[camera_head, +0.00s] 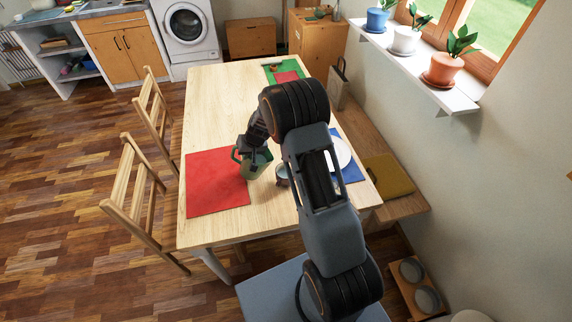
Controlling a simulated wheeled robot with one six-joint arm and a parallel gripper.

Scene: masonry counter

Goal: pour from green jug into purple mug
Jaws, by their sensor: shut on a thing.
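A green jug (257,165) is at the right edge of the red placemat on the wooden table. My gripper (249,151) is shut on the jug near its top. The jug looks roughly upright; I cannot tell whether its base touches the table. A small greyish vessel (282,176) stands just right of the jug, partly hidden by my arm. I cannot make out its colour well enough to say it is the purple mug. No clearly purple mug shows.
The red placemat (215,182) lies on the left side of the table (212,107). A white plate (342,153) is on a blue placemat (352,172) to the right, partly behind my arm. A green mat (271,75) is at the far end. Chairs (125,190) line the left.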

